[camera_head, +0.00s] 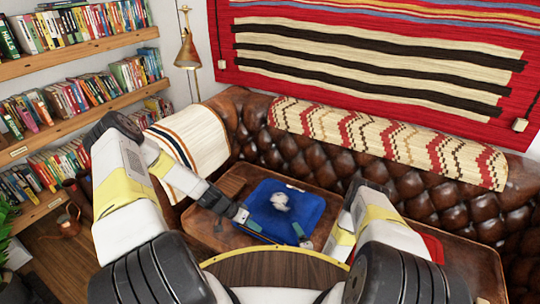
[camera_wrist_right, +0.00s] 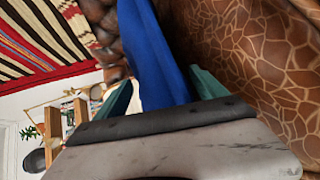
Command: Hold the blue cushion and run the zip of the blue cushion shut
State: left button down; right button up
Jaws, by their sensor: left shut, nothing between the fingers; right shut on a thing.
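The blue cushion (camera_head: 262,208) lies on the brown leather seat, with a white puffy patch (camera_head: 280,201) on its top. My left gripper (camera_head: 241,214) is shut and empty at the cushion's left edge; I cannot tell if it touches. My right gripper (camera_head: 301,236) is at the cushion's front right corner. In the right wrist view, the blue cushion (camera_wrist_right: 155,55) runs between its teal fingers, which are shut on it. A thin orange-brown line (camera_head: 262,237) runs along the cushion's front edge; I cannot make out the zip or its pull clearly.
The tufted leather sofa back (camera_head: 330,150) rises behind, with a patterned throw (camera_head: 390,140) on it. A striped cloth (camera_head: 195,145) hangs over the left sofa arm. Bookshelves (camera_head: 75,50) and a brass lamp (camera_head: 187,50) stand at left. A red item (camera_head: 433,247) lies by my right arm.

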jog(key=shift+a+f, duration=0.1)
jog(key=o, duration=1.9)
jog(key=shift+o, duration=0.2)
